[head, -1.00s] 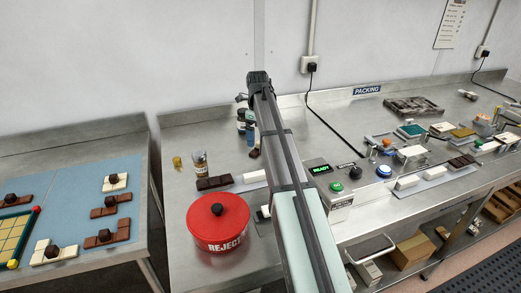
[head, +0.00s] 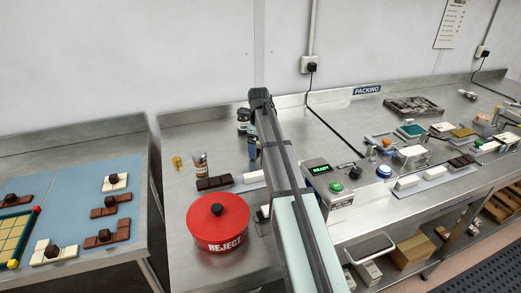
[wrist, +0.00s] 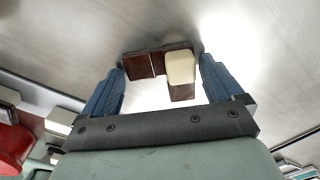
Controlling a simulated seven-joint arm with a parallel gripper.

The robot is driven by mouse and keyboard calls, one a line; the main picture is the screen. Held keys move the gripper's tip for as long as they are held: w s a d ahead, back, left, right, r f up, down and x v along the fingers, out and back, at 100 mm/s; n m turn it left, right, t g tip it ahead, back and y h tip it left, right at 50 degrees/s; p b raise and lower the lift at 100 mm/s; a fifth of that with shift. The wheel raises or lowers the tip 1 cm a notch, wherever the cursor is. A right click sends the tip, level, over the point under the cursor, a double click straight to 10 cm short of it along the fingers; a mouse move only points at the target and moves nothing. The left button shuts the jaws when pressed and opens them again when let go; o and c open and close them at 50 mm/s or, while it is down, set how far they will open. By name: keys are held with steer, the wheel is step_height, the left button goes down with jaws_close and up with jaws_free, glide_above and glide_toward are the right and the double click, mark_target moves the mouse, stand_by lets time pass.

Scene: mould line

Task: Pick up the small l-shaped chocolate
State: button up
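In the wrist view, a small brown chocolate (wrist: 138,66) with a cream block (wrist: 181,68) on its right part lies on the metal bench. Its brown part shows again below the cream block, giving a roughly L-shaped outline. My gripper (wrist: 160,80) is open, its two blue fingers apart on the left and right of this piece. The right finger is close to it; I cannot tell whether it touches. In the head view my arm hides most of the gripper, and only a blue finger (head: 252,147) shows beside the arm.
A red reject tin (head: 219,222) stands left of my arm. A brown chocolate bar (head: 214,183) and jars (head: 200,162) stand behind it. A button box (head: 330,183) is right of the arm. Several chocolates lie on the blue mat (head: 75,190) at left.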

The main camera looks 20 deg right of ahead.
steer(key=c, duration=0.9)
steer(key=shift+r, duration=0.1)
steer(key=shift+c, duration=0.2)
